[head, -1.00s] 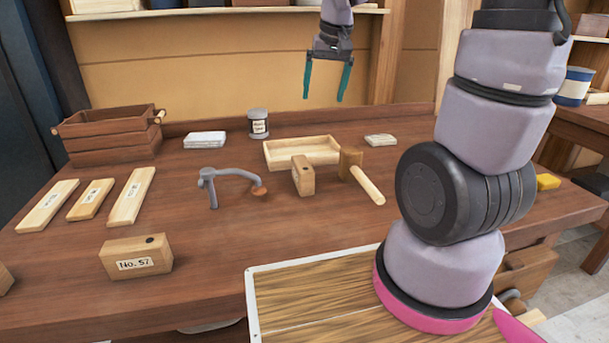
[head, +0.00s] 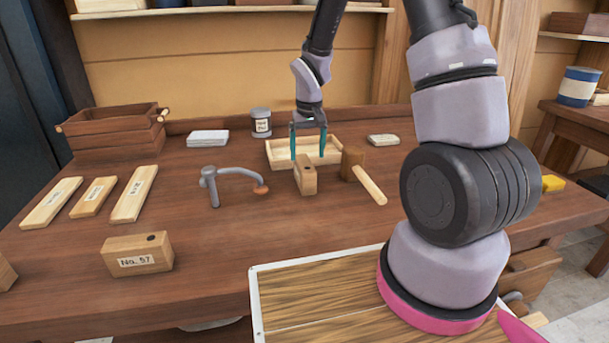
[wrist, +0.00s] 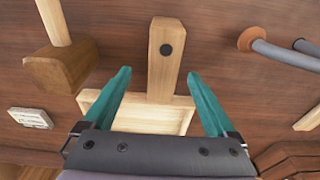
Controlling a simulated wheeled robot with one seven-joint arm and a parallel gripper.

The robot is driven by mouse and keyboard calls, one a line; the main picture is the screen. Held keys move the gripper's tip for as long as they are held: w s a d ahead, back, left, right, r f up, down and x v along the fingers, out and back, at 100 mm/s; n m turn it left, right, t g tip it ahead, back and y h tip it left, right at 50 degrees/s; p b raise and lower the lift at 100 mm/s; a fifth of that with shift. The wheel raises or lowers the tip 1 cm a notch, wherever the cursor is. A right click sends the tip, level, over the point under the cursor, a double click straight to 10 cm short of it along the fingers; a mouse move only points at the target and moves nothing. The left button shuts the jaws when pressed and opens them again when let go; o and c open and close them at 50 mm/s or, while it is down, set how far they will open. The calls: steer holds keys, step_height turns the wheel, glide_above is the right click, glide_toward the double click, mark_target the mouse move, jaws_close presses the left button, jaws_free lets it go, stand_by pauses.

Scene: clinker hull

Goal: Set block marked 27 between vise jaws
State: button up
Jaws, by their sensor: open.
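A small upright wooden block (head: 306,180) stands in front of the shallow tray; I cannot read its marking. In the wrist view the block (wrist: 165,60), with a dark round hole, shows between my fingers. My gripper (head: 308,158), with teal fingers, is open and points down above and just behind this block. I cannot tell whether it touches the block. Another block (head: 138,262), labelled No. 57, lies at the front left of the bench. I cannot make out any vise jaws clearly.
The pale tray (head: 278,163) is close behind the block, and a mallet (head: 368,184) lies to its right. A grey hold-down clamp (head: 212,188) stands to its left. Labelled strips (head: 92,197), a crate (head: 110,140) and a tin (head: 261,123) are further out. The front middle is clear.

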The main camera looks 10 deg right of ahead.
mark_target(305, 162)
steer(key=f, duration=0.1)
steer(key=w+f, duration=0.1)
steer(key=f, duration=0.3)
steer(key=shift+w+a, duration=0.2)
steer(key=shift+a, duration=0.05)
jaws_close()
